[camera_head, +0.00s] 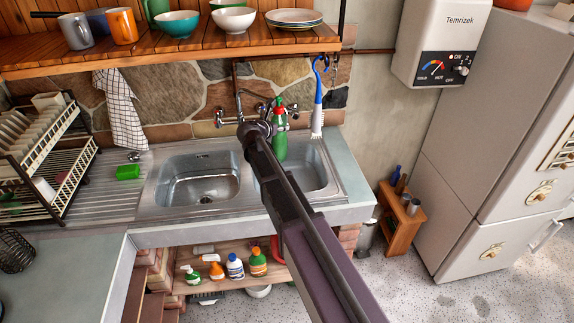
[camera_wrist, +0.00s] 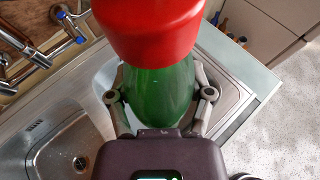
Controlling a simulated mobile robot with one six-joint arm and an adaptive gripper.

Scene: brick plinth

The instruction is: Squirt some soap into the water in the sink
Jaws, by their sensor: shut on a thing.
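My gripper (camera_head: 268,130) is shut on a green bottle with a red top (camera_head: 280,143), holding it above the right basin of the metal sink (camera_head: 150,196). The bottle looks roughly upright in the head view. In the wrist view my gripper's fingers (camera_wrist: 160,96) close on both sides of the green bottle body (camera_wrist: 160,108), and the red top fills the upper middle. The left basin (camera_head: 201,183) shows its bare bottom and drain. The right basin (camera_head: 314,172) is partly hidden by my arm; I cannot tell its water level.
The tap (camera_head: 240,113) stands behind the basins. A blue-and-white brush (camera_head: 318,100) hangs near the sink's back right. A green sponge (camera_head: 128,172) lies on the drainboard. A wooden shelf (camera_head: 180,52) with dishes overhangs the back. Several bottles stand below the counter.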

